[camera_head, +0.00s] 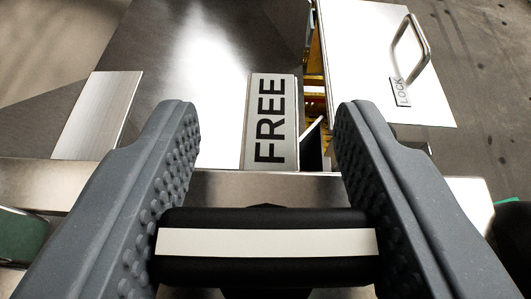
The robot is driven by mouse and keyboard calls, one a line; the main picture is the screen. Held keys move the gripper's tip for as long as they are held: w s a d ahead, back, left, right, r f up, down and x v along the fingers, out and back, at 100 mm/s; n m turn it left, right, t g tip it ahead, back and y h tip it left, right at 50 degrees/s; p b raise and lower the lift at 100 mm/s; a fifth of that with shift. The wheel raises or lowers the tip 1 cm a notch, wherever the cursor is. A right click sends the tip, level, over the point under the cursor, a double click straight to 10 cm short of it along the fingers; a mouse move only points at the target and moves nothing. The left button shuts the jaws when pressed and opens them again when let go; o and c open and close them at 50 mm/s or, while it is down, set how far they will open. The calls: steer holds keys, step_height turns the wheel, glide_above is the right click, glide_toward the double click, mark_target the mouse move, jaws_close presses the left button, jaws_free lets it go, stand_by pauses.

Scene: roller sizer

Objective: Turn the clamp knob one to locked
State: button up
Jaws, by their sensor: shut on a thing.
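The clamp knob (265,244) is a black bar with a white stripe along it, low in the picture. It lies crosswise between the two grey, studded fingers of my gripper (265,200). The fingers are shut on its two ends. A silver plate reading FREE (270,122) lies just beyond the knob, with its text running away from me. The white stripe runs left to right. The knob's base and underside are mostly hidden.
A white panel (375,50) with a metal handle (412,45) and a small LOCK tag (401,92) is at the upper right. A brushed metal plate (97,115) stands at the left. A gap with yellow parts (314,100) runs beside the FREE plate. Grey floor shows at far right.

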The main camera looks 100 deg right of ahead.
steer(key=shift+w+d+r+m+g, duration=0.1)
steer(key=shift+r+m+g, duration=0.2)
steer(key=shift+m, duration=0.1)
stand_by(0.5)
steer(key=o, duration=1)
steer(key=shift+f, duration=0.2)
